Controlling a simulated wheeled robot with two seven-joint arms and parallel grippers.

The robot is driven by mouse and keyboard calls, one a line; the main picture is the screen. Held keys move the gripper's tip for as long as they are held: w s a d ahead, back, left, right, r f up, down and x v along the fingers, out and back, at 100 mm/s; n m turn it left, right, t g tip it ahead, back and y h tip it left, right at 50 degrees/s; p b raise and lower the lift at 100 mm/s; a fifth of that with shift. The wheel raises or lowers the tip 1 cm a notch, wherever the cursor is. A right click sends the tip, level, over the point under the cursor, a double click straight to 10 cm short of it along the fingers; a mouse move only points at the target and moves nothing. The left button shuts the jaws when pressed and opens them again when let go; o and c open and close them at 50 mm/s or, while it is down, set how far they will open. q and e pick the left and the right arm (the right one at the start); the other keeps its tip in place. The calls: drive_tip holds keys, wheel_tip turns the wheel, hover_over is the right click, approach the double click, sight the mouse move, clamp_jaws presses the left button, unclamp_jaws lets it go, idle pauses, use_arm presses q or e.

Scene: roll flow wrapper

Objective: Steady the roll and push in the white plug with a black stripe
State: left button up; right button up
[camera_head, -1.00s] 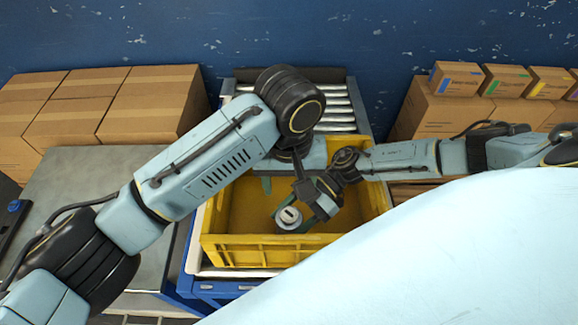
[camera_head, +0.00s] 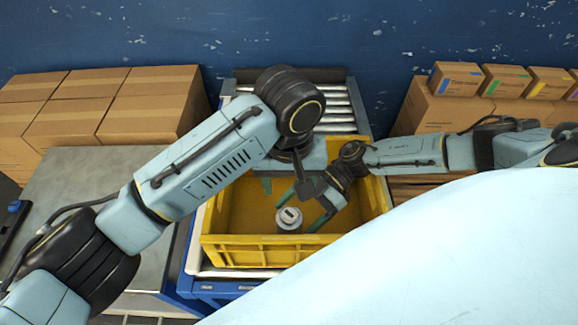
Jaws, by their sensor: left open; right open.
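A small grey roll (camera_head: 289,226) stands upright in the yellow crate (camera_head: 240,250), near its front wall. A white plug (camera_head: 291,213) with a black stripe sits at the top of the roll; how deep it sits I cannot tell. My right gripper (camera_head: 299,212) is open, its two green fingers spread beside and behind the roll; whether they touch it I cannot tell. My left gripper (camera_head: 266,186) is higher in the view, over the back left of the crate. Its arm hides most of it, and only a bit of its green fingers shows. It is open.
The crate sits on a roller conveyor (camera_head: 345,115). A grey table (camera_head: 90,180) is at the left. Cardboard boxes (camera_head: 150,100) stand at back left, and more boxes (camera_head: 440,105) at back right. My own light-blue body hides the lower right.

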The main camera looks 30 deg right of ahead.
drive_tip(key=v, duration=1.1)
drive_tip(key=shift+d+r, duration=0.1)
drive_tip(key=shift+d, duration=0.05)
